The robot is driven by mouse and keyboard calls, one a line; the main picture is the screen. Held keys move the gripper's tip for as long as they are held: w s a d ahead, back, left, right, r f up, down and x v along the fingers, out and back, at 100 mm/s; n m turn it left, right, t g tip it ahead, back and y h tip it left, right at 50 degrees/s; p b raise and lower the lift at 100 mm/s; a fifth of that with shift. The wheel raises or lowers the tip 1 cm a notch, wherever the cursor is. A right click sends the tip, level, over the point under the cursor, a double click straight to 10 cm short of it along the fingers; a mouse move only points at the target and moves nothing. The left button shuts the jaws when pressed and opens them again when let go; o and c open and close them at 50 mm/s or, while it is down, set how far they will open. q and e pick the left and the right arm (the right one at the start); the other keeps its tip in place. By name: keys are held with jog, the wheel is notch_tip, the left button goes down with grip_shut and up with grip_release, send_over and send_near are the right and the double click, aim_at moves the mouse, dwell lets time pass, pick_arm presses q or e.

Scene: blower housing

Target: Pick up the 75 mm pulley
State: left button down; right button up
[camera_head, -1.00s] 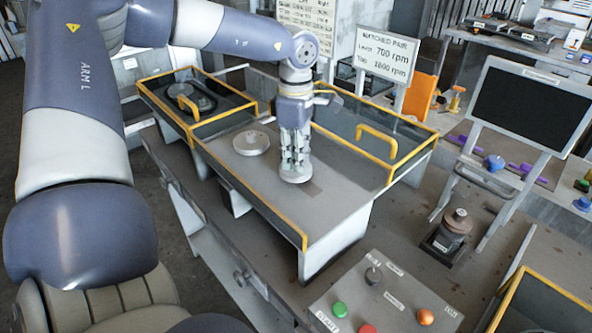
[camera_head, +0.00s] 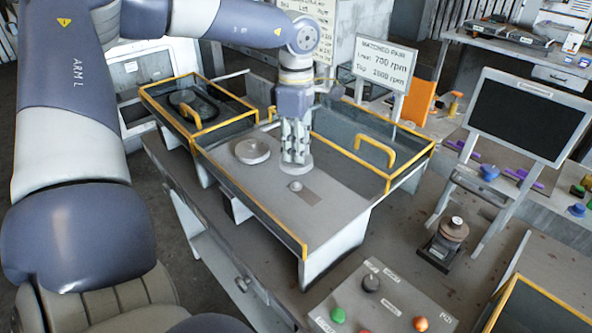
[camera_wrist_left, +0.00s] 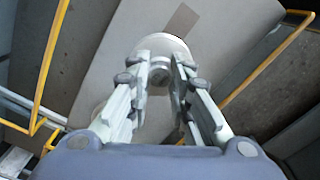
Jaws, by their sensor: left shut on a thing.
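My left gripper (camera_head: 294,142) is shut on the hub of a light grey round pulley (camera_head: 297,165). In the left wrist view, the pulley's disc (camera_wrist_left: 178,47) shows beyond the fingers (camera_wrist_left: 160,85), with its hub between them. The pulley is held above the grey deck of the blower housing (camera_head: 330,207), clear of a short metal shaft stub (camera_head: 295,186). A second, wider-looking grey pulley (camera_head: 252,151) sits on the deck to the left. No size marking is readable on either pulley. My right gripper is not in view.
Yellow-edged guards with handles stand open at the left (camera_head: 197,105) and right (camera_head: 372,150) of the deck. A sign (camera_head: 385,62) stands behind. A button panel (camera_head: 380,300) is in front, and a dark-based device (camera_head: 447,243) stands right. The deck's front is clear.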

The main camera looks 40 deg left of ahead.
pick_arm(q)
jog(key=shift+s, duration=0.1)
jog(key=shift+s+d+r, duration=0.1)
jog(key=shift+s+d, duration=0.1)
jog(key=shift+d, duration=0.05)
jog(key=s+d+r+b, duration=0.2)
jog(key=s+d, duration=0.3)
jog(key=s, duration=0.1)
jog(key=shift+s+d, duration=0.15)
dwell(0.4)
jog(key=shift+f, duration=0.1)
